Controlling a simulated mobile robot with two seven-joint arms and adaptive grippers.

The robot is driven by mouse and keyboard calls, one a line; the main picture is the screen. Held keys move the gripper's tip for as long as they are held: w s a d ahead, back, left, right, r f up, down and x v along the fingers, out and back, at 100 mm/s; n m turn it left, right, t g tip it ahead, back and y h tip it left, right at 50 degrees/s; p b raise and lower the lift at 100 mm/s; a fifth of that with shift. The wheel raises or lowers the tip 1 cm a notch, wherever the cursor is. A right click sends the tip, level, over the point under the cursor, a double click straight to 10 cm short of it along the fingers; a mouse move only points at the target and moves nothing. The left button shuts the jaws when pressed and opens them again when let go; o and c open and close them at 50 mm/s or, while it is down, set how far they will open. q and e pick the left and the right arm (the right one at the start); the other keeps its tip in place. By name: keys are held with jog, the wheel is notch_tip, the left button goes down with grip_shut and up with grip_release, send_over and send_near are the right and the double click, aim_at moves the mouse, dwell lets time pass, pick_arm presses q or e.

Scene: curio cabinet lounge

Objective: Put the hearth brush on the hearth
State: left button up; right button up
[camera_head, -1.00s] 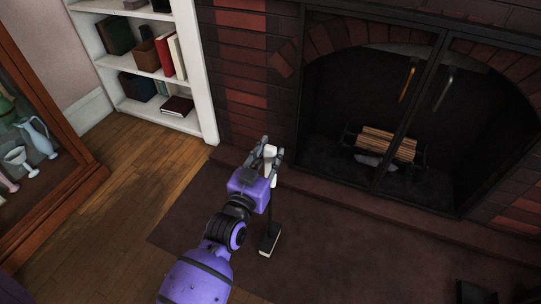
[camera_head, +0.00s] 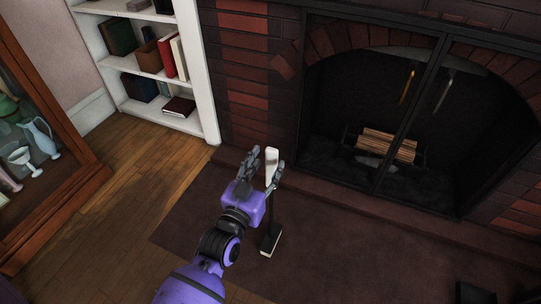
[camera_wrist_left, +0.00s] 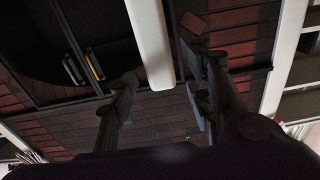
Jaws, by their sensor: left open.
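The hearth brush (camera_head: 271,166) has a white handle, a thin dark shaft and a dark and pale foot. It stands upright on a flat dark red-brown area (camera_head: 330,250) before the fireplace; I cannot tell whether that is rug or slab. A raised brick-coloured hearth ledge (camera_head: 345,203) runs behind it along the fireplace. My left gripper (camera_head: 268,160) is open, its fingers on either side of the white handle. In the left wrist view the handle (camera_wrist_left: 150,45) rises between and beyond the spread fingers; contact is not clear. My right gripper is not in view.
A fireplace with dark framed doors (camera_head: 408,115) and logs (camera_head: 388,145) stands behind. A white bookshelf (camera_head: 208,90) is at the upper left, a wooden glass cabinet (camera_head: 75,190) at the left. A dark object (camera_head: 476,292) sits at the lower right. The floor between is clear.

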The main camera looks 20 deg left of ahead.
pick_arm(q)
jog(key=s+p, duration=0.1)
jog(key=s, duration=0.7)
jog(key=shift+s, duration=0.15)
jog(key=shift+a, duration=0.1)
jog(key=s+f+g, duration=0.5)
jog(key=s+f, duration=0.7)
jog(key=s, duration=0.4)
jog(key=s+f+g, duration=0.3)
jog(key=s, duration=0.9)
jog(key=s+f+g, duration=0.3)
jog(key=s+g, duration=0.1)
jog(key=s, duration=0.9)
jog(key=shift+a+f, duration=0.3)
jog(key=shift+f, duration=0.1)
